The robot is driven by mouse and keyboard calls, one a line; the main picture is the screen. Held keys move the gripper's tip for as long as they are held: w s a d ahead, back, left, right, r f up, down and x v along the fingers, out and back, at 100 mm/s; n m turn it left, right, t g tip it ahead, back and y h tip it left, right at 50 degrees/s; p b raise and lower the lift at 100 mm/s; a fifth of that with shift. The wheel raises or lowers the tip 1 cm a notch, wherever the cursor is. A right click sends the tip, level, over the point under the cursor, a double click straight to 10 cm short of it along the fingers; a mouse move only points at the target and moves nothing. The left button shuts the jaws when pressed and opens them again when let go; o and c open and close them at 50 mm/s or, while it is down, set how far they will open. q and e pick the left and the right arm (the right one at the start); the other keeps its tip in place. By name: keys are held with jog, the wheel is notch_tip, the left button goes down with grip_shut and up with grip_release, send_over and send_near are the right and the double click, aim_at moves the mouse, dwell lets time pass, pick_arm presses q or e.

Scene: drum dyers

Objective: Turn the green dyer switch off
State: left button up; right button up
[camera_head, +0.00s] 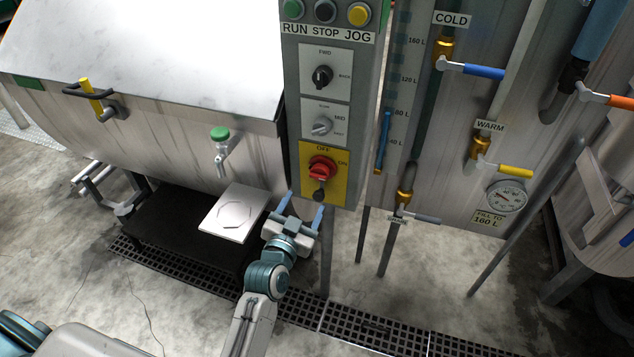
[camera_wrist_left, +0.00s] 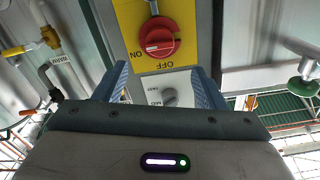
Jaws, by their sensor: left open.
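The switch is a red rotary knob (camera_head: 322,168) on a yellow plate (camera_head: 341,186) low on the grey control panel, with OFF above it and ON at its right. In the left wrist view the red knob (camera_wrist_left: 158,39) appears upside down; a pale mark on it lies on the side towards the ON label. My left gripper (camera_head: 302,209) is open and empty, below and in front of the plate in the head view. In the left wrist view its two blue fingers (camera_wrist_left: 160,72) stand apart, with the knob beyond them. My right gripper is not in view.
Above the switch are a MID selector (camera_head: 321,126), a FWD selector (camera_head: 322,76) and RUN, STOP, JOG buttons. Pipes with blue and yellow valve handles are at the right.

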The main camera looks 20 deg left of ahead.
aim_at(317, 179)
pick_arm(q)
jog(key=w+p, duration=0.2)
jog(key=w, duration=0.7)
jog(key=shift+d+p, duration=0.1)
jog(key=shift+p, duration=0.3)
jog(key=shift+w+f, duration=0.1)
jog(key=shift+w, duration=0.6)
jog(key=c, duration=1)
jog(key=shift+o, duration=0.2)
